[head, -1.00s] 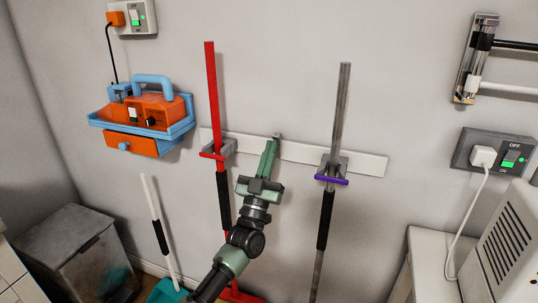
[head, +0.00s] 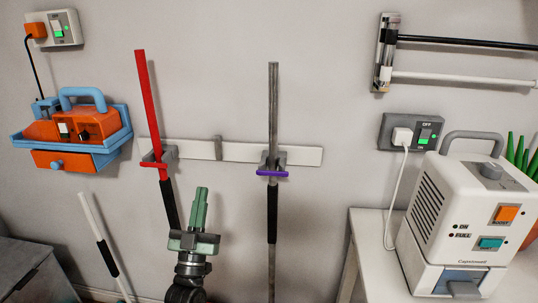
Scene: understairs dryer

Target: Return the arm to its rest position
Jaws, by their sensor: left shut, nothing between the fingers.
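My left gripper (head: 200,208) has green fingers and a dark body. It is shut and empty, pointing up in front of the wall. In the picture it lies between the red-handled pole (head: 148,95) and the grey pole (head: 273,110), below the white wall rail (head: 240,151). The gripper appears apart from both poles. My right gripper is not in view.
An orange and blue unit (head: 75,135) is on the wall at left. A white-handled tool (head: 92,220) leans below it, near a grey bin (head: 35,272). At right, a white dehumidifier-like machine (head: 440,215) stands on a white table (head: 370,280). Two towel bars (head: 465,42) project above.

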